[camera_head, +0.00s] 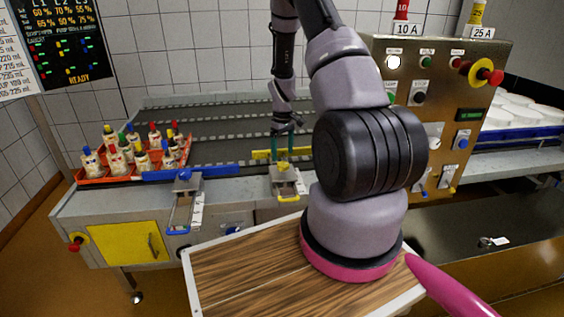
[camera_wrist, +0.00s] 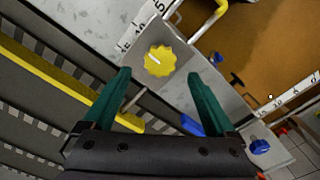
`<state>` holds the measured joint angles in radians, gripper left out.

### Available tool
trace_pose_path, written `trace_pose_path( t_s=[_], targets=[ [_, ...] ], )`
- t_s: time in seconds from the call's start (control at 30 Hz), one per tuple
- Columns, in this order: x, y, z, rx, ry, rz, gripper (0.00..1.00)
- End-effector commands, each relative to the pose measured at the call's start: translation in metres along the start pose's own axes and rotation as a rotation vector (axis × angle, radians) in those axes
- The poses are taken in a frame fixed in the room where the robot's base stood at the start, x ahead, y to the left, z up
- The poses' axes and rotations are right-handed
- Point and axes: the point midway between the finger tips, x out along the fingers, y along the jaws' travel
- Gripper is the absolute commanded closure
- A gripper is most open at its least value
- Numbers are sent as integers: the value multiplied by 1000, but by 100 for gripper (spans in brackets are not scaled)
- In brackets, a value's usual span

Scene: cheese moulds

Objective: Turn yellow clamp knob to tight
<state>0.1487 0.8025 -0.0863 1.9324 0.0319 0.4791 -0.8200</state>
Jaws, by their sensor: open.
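The yellow clamp knob (camera_wrist: 159,61) is a scalloped disc with a white pointer line, on a grey metal plate (camera_wrist: 205,72). In the wrist view it lies just beyond and between the tips of my gripper (camera_wrist: 158,76), whose green fingers are apart and empty. I cannot tell whether a finger touches it. The pointer line slants toward the upper left; no tight mark is readable. In the head view the knob (camera_head: 283,166) sits on the yellow clamp at the conveyor's front edge, with my gripper (camera_head: 283,150) right above it.
A yellow bar (camera_wrist: 50,78) runs beside the clamp. A second clamp with a blue bar (camera_head: 190,173) is to the left. An orange tray (camera_head: 92,178) of several capped bottles stands behind it. A control panel (camera_head: 440,90) with switches is at right, and a wooden-topped table (camera_head: 240,272) is in front.

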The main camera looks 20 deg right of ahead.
Motion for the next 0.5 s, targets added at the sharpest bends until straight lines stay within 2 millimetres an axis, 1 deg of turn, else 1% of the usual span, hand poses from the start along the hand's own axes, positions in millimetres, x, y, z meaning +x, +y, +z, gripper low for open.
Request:
trace_pose_path(
  t_s=[0.03, 0.2, 0.33, 0.5],
  targets=[
    [11, 0, 0, 0, -2, -1, 9],
    [35, 0, 0, 1, 0, -1, 9],
    [45, 0, 0, 1, 1, 0, 9],
    [48, 0, 0, 1, 1, 0, 9]
  ],
)
